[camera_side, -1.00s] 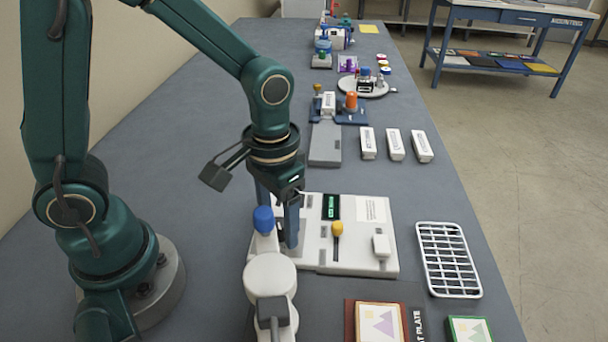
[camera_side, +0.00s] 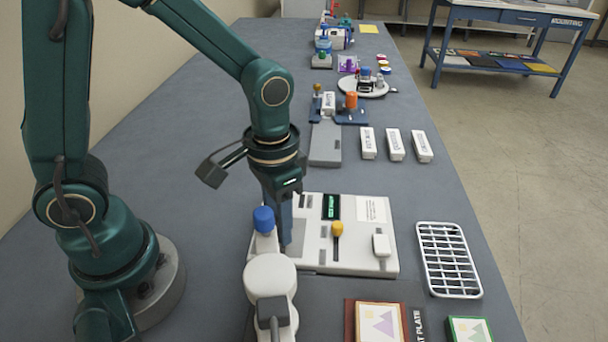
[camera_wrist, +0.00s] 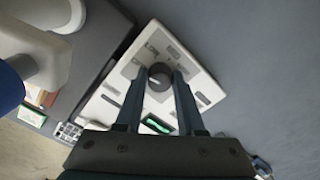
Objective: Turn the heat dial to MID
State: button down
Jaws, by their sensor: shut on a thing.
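The heat dial (camera_wrist: 160,72) is a dark round knob with a pale pointer mark, seen in the wrist view on the white laminator panel (camera_wrist: 205,78). My gripper (camera_wrist: 159,80) is shut on the dial, one finger on each side. A lit green display (camera_side: 331,206) is at the panel's back.
A yellow-knobbed lever (camera_side: 337,229) and a white block (camera_side: 381,245) are on the panel, right of my gripper. A wire rack (camera_side: 449,260) lies to the right.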

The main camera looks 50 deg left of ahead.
jog(key=m, duration=1.3)
jog(key=shift+m, duration=0.3)
jog(key=m, duration=0.4)
jog(key=shift+m, duration=0.3)
jog(key=c, duration=0.5)
grip_release()
